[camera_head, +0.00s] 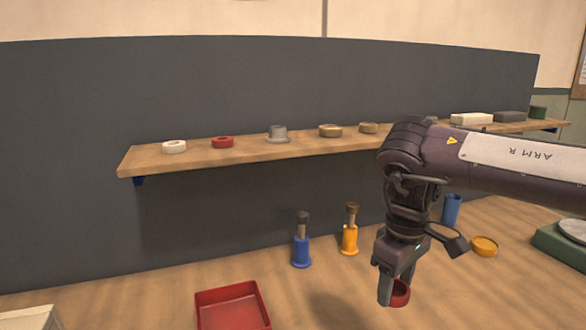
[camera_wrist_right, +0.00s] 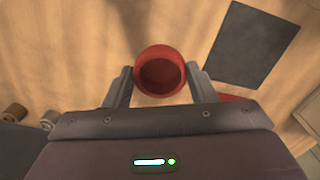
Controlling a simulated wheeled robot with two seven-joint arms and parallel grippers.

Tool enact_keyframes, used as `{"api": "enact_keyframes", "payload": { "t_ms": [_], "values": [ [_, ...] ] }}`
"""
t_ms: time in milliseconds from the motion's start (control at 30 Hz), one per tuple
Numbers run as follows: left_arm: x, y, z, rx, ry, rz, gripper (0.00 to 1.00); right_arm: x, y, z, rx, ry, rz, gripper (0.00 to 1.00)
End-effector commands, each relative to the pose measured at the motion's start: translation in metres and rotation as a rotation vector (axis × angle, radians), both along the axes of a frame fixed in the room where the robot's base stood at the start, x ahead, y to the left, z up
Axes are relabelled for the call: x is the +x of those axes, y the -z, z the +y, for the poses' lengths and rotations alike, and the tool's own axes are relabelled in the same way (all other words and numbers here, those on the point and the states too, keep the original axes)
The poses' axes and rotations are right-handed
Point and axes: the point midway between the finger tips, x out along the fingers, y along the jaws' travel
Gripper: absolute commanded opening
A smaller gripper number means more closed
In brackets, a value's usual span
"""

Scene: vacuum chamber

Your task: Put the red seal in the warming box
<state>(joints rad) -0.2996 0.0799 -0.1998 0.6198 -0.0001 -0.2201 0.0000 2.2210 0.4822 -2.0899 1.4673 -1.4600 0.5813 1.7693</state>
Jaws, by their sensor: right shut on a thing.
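My right gripper (camera_head: 393,284) points down over the bench at the lower right of the head view. It is shut on a red round piece (camera_head: 401,292), which looks like a hollow cup in the right wrist view (camera_wrist_right: 161,76), between the two fingers. A flat red ring (camera_head: 222,142) lies on the shelf; I cannot tell which of the two red things is the seal. No box is clearly marked as the warming box. An open red tray (camera_head: 265,305) and the corner of a pale box (camera_head: 30,318) show at the lower left. My left gripper is not in view.
The wooden shelf (camera_head: 200,163) holds a white ring (camera_head: 174,147), a grey flanged piece (camera_head: 278,133) and brass rings. Blue (camera_head: 302,250) and orange (camera_head: 350,240) upright holders stand on the bench behind my gripper. A dark mat (camera_wrist_right: 252,45) shows in the wrist view.

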Motion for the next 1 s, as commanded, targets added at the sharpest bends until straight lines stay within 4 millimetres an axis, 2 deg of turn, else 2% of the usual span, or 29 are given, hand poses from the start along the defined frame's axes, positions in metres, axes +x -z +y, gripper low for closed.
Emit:
{"api": "enact_keyframes", "payload": {
  "t_ms": [100,200,400,1000],
  "values": [
    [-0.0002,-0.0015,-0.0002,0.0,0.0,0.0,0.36,0.001,-0.0051,-0.0039,0.0,0.248,-0.003,0.3],
    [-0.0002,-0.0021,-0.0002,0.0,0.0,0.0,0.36,0.0016,-0.0078,-0.006,0.001,0.423,-0.003,0.3],
    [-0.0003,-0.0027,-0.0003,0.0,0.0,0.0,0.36,0.0018,-0.0102,-0.0086,0.002,0.629,-0.002,0.3],
    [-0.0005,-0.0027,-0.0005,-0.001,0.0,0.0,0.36,0.0019,-0.0105,-0.009,0.001,0.668,-0.002,0.3]
  ]
}}
